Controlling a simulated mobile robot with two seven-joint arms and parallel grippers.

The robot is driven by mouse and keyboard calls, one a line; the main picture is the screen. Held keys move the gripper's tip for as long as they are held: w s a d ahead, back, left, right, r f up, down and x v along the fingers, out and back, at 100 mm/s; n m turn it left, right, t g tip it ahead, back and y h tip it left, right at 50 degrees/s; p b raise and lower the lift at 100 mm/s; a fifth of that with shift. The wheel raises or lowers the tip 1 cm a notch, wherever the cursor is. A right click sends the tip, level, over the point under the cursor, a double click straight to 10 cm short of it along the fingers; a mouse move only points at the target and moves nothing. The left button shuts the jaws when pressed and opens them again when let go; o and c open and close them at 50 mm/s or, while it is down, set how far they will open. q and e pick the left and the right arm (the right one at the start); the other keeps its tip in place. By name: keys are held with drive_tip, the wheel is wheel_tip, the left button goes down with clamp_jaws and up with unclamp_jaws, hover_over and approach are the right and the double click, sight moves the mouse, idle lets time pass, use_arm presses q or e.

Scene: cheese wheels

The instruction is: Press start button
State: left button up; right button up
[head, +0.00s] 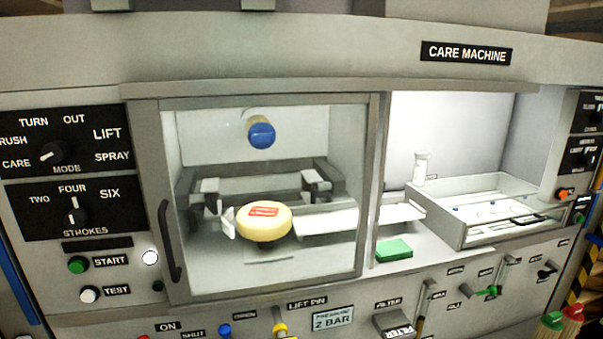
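The green start button (77,265) is on the left panel of the care machine, just left of the "START" label. A white test button (89,295) sits below it, beside the "TEST" label. A round white spot (150,257) shows to the right of the "START" label; I cannot tell whether it is a lamp or a button. Behind the glass door (270,200) a yellow cheese wheel (264,222) with a red label rests inside the chamber, below a blue-ended cylinder (261,134). Neither of my grippers is in the head view.
The mode knob (52,153) and strokes knob (73,216) are above the start button. A dark door handle (168,241) stands out to its right. A green block (394,250) and clear tray (480,210) are in the open bay. Valves and levers line the lower front.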

use_arm(q)
clamp_jaws()
idle(1.5)
